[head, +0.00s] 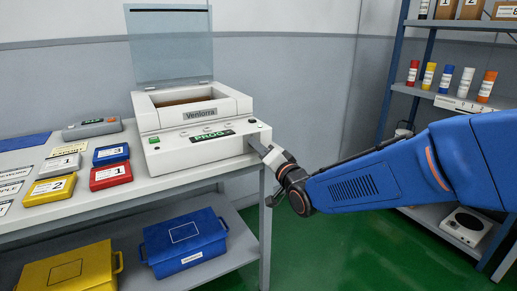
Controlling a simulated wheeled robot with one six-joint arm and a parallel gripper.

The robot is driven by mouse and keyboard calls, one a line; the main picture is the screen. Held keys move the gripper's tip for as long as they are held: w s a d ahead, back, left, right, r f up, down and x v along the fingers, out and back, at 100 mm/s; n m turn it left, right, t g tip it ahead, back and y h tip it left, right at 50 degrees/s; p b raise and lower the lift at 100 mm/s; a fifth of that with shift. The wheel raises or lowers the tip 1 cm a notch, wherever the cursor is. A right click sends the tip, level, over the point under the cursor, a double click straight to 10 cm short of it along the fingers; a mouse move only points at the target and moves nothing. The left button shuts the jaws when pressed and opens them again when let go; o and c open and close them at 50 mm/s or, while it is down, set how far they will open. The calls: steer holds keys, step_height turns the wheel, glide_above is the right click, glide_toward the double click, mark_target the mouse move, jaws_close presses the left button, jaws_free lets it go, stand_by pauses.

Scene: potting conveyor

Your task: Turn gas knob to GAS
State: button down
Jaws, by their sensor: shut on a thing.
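A white machine labelled Venlorra (200,125) stands on the bench with its clear lid (170,45) raised. A small green panel on its front reads PROG (208,137). My gripper (264,150) reaches in from the right, its fingertips at the machine's front right end. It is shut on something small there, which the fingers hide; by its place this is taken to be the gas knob. The knob's marks and its pointing direction cannot be seen.
Several small numbered boxes, including a red one (110,176), and a grey device (92,128) lie on the bench to the left. Yellow (70,272) and blue (185,243) cases sit on the shelf below. A blue-framed rack (405,75) stands behind my arm. Green floor is clear between.

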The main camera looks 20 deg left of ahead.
steer(key=c, duration=1.5)
jaws_free()
steer(key=shift+c, duration=0.2)
steer(key=v, duration=1.7)
steer(key=shift+s, duration=0.2)
steer(key=shift+d, duration=0.15)
